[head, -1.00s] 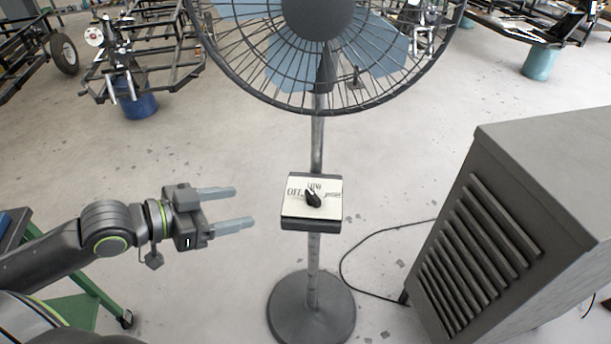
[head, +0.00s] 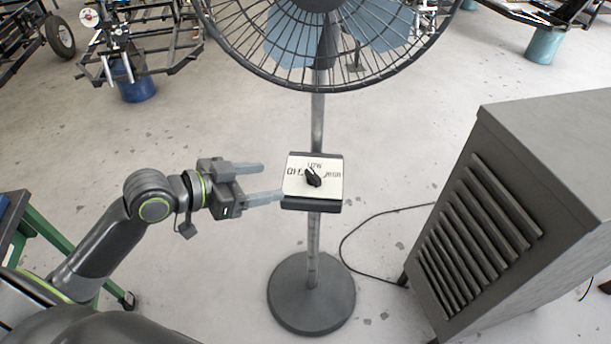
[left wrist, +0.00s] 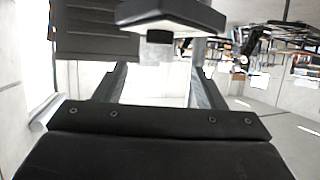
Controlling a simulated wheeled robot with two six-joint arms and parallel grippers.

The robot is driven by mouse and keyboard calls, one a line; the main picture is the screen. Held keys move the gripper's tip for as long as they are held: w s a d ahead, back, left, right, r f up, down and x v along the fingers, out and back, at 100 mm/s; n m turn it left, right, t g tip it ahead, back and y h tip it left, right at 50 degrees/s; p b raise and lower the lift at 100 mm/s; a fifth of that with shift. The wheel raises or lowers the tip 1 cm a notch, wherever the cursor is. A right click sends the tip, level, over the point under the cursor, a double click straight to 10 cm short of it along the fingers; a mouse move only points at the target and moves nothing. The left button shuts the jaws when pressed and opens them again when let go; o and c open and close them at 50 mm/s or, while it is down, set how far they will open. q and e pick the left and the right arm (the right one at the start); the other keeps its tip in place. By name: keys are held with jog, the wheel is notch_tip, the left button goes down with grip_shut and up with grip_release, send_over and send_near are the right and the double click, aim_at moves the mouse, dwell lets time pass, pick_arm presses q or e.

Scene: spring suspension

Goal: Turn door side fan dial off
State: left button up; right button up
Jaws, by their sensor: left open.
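The fan (head: 330,45) stands on a pole with a round grey base (head: 311,293). A control box with a white face (head: 328,188) is fixed on the pole, marked OFF, LOW and HIGH. Its black dial (head: 313,177) sits in the middle of the face; its pointer tilts to the upper left, but I cannot tell the exact setting. My left gripper (head: 272,182) is open and empty, just left of the box, its fingers pointing at it. In the left wrist view a dark box-like part (left wrist: 170,14) shows ahead between the open fingers. My right gripper is not in view.
A grey louvered cabinet (head: 545,180) stands at the right. A black cable (head: 370,228) runs on the floor between fan and cabinet. A green-legged stand (head: 50,235) is at the left edge. Metal frames (head: 130,50) and a blue drum (head: 137,85) are behind. Open floor lies between.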

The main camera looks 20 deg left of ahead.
aim_at(311, 176)
pick_arm(q)
jog(key=shift+x, duration=5.5)
jog(key=shift+s, duration=0.1)
jog(key=c, duration=1)
jog(key=shift+s+d+r+n+t+y+p, duration=0.15)
jog(key=shift+n+t+y+p, duration=0.25)
jog(key=shift+n+y+p, duration=0.45)
jog(key=shift+d+n+t+y+p, duration=0.2)
jog(key=shift+n+t+y+p, duration=0.3)
jog(key=shift+n+y+p, duration=0.85)
jog(key=shift+y+p, duration=0.05)
jog(key=shift+y, duration=0.05)
jog(key=o, duration=1)
